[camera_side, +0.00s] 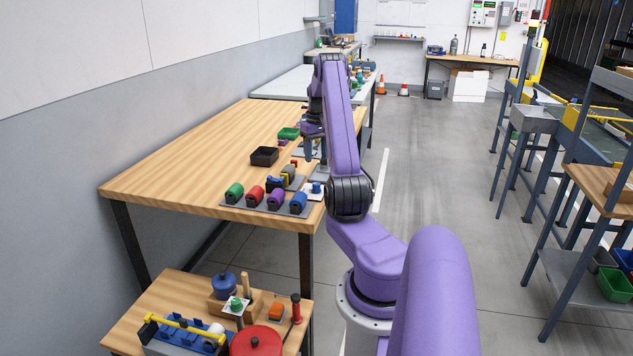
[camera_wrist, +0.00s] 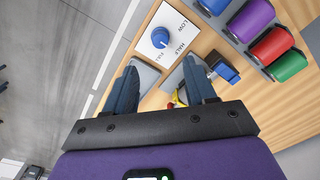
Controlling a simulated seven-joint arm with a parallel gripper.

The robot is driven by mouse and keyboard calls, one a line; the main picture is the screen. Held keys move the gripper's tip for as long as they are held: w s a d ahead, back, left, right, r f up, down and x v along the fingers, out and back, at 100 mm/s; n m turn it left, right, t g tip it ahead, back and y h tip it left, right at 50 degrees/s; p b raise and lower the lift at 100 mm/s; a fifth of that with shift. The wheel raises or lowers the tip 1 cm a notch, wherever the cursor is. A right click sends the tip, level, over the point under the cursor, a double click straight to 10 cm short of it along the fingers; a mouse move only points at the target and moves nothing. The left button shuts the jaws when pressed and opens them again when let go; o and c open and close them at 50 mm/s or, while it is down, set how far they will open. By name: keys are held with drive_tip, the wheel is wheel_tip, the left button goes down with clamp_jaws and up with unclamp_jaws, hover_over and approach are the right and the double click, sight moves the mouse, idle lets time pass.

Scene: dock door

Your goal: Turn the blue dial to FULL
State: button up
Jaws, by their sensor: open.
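The blue dial (camera_wrist: 161,38) sits on a white plate (camera_wrist: 148,48) marked LOW, HALF and FULL in the wrist view. Which label the dial points to is too small to tell. In the side view the dial (camera_side: 316,187) is at the right edge of the wooden table, partly beside my arm. My gripper (camera_wrist: 161,65) is open and empty, its two dark fingers spread. In the wrist view the dial appears beyond the fingertips, between their lines.
A black tray (camera_side: 264,156) and a green item (camera_side: 288,133) lie farther back. The table's left part (camera_side: 190,165) is clear.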

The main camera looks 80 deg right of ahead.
sight(316, 184)
wheel_tip(316, 184, down, 11)
drive_tip(key=shift+r, duration=0.2)
idle(0.3)
clamp_jaws()
